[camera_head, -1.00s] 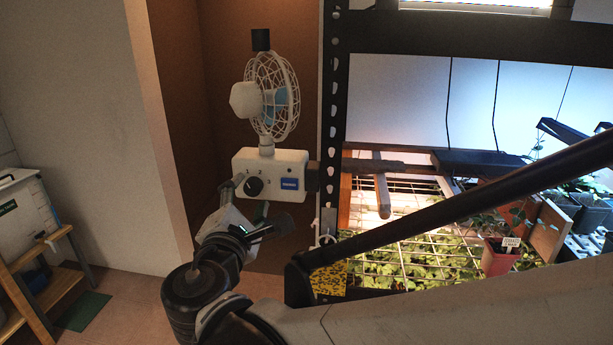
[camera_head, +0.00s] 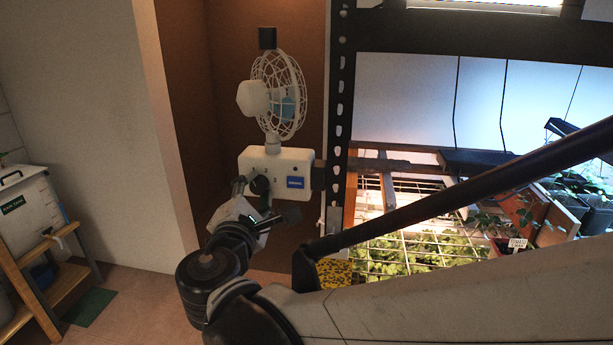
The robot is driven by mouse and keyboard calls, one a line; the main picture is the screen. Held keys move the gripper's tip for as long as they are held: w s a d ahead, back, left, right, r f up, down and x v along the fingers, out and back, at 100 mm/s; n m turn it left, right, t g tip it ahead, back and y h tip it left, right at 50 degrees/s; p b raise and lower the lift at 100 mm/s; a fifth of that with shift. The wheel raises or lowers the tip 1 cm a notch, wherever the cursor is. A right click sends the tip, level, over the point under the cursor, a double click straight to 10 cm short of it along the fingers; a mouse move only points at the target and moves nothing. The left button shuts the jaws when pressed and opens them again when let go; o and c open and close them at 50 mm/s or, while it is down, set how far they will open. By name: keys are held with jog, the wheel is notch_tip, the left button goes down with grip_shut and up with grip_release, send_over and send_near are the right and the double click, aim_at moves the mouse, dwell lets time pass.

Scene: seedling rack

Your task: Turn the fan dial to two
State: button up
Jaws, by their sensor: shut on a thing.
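The white fan (camera_head: 278,100) with a wire cage stands on a white control box (camera_head: 297,160) fixed beside the dark rack post. The black fan dial (camera_head: 260,185) is on the left of the box's front face, with small marks around it that are too small to read surely. My gripper (camera_head: 250,186) is at the dial, its fingers shut on it. A finger shows at the dial's left, and the gripper hides the lower part of the dial. Which mark the dial points to cannot be told.
The dark rack post (camera_head: 339,120) stands just right of the box. Right of it are a lit tray of seedlings (camera_head: 420,250) under a white grid and several pots. A wooden shelf stand (camera_head: 62,285) is at the far left.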

jog(key=m+b, duration=0.1)
jog(key=m, duration=0.3)
jog(key=shift+f+m+b, duration=0.15)
jog(key=shift+m+b, duration=0.15)
jog(key=shift+b, duration=0.05)
jog(key=shift+m+t+b, duration=0.4)
jog(key=shift+m+b, duration=0.2)
jog(key=shift+m, duration=2.1)
jog(key=shift+h, duration=0.3)
jog(key=o, duration=1.1)
jog(key=shift+o, duration=0.2)
jog(key=s, duration=1.2)
jog(key=shift+a+f, duration=0.3)
jog(key=shift+f, duration=0.05)
